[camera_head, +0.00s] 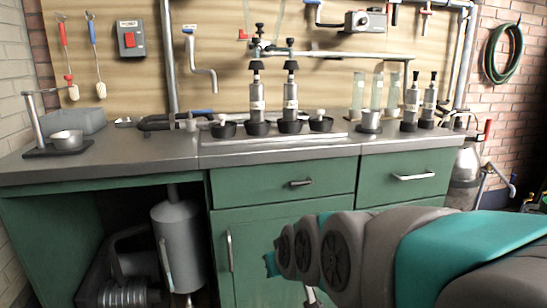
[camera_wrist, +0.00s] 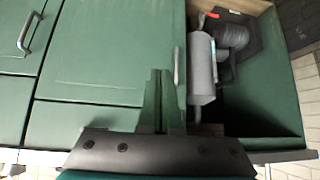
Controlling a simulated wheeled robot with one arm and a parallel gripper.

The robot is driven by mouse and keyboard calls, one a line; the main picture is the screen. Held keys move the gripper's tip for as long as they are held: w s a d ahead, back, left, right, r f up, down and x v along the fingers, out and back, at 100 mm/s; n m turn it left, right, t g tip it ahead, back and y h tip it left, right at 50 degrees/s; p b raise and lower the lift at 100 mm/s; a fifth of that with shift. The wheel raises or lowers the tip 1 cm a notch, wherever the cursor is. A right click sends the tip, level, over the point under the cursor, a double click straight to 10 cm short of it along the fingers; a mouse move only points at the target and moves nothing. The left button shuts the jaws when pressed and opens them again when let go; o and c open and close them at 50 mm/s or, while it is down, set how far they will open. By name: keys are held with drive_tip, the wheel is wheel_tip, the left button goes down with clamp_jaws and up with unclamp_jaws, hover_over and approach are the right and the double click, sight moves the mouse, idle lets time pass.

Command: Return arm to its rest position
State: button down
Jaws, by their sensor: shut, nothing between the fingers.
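My arm (camera_head: 400,255) reaches in from the lower right of the head view, its grey and teal links in front of the green cabinet. The end of the arm is mostly hidden behind its own joints there. In the wrist view my gripper (camera_wrist: 160,82) shows as two narrow fingers pressed together, with nothing between them. The fingers appear against the cabinet front beside the open bay. I cannot tell how far they are from it.
The green cabinet (camera_head: 255,188) carries a steel counter (camera_head: 130,152) with several bottles in black cups. A grey tank (camera_head: 178,245) stands in the open bay; it also shows in the wrist view (camera_wrist: 201,70). A metal canister (camera_head: 464,178) stands right of the cabinet.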

drive_tip(key=s+d+f+m+g+h, duration=0.1)
drive_tip(key=s+d+f+g, duration=0.2)
drive_tip(key=s, duration=0.6)
drive_tip(key=s+d+f+m+g+h, duration=0.1)
drive_tip(key=s+d+f+g, duration=0.2)
drive_tip(key=s+d, duration=0.3)
drive_tip(key=s+d+f+m+g+h, duration=0.1)
drive_tip(key=s+d+f+g, duration=0.2)
drive_tip(key=s, duration=0.9)
drive_tip(key=d+f, duration=0.1)
drive_tip(key=d, duration=0.1)
drive_tip(key=shift+d+m+g, duration=0.35)
drive_tip(key=shift+m+g, duration=0.05)
drive_tip(key=shift+f, duration=0.1)
